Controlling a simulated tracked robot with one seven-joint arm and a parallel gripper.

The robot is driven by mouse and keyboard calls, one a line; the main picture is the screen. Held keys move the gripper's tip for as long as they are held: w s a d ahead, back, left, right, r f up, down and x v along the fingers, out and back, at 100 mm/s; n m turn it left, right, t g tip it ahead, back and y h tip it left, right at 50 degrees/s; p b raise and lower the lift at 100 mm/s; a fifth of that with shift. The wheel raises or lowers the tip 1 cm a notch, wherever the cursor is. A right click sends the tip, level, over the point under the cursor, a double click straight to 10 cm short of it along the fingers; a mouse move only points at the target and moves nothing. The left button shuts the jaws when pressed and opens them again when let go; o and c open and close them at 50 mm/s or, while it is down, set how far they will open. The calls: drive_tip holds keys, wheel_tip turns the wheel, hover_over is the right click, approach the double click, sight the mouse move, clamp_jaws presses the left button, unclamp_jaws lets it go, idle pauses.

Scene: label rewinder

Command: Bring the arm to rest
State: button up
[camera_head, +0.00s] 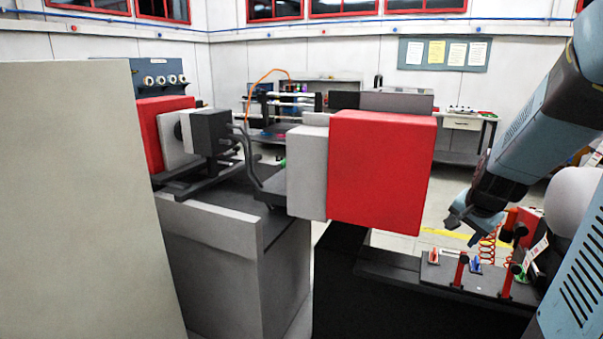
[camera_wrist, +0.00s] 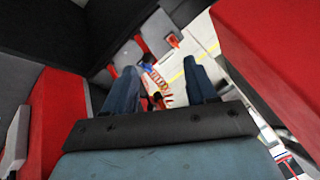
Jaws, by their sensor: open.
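My arm comes in from the right of the head view. My gripper (camera_head: 464,226) hangs at its lower end, above a dark bench (camera_head: 388,265) that holds small tools. In the wrist view my gripper (camera_wrist: 165,85) shows two blue-grey fingers set apart, with nothing held between them. A red coiled hose (camera_head: 487,247) is just right of the gripper in the head view, and red coils (camera_wrist: 158,80) also show beyond the fingers in the wrist view.
A large red box (camera_head: 382,172) of the machine stands left of my gripper. A grey cabinet (camera_head: 215,235) and a pale panel (camera_head: 75,200) fill the left. Small red posts (camera_head: 460,270) stand on the bench below my gripper. Floor shows behind it.

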drive_tip(key=s+a+r+n, duration=0.5)
drive_tip(key=s+a, duration=0.3)
drive_tip(key=s+a+r+n+y, duration=0.1)
drive_tip(key=s+a+r+n, duration=0.5)
drive_tip(key=s+a, duration=0.2)
drive_tip(key=shift+s+r, duration=0.3)
drive_tip(key=shift+s, duration=0.4)
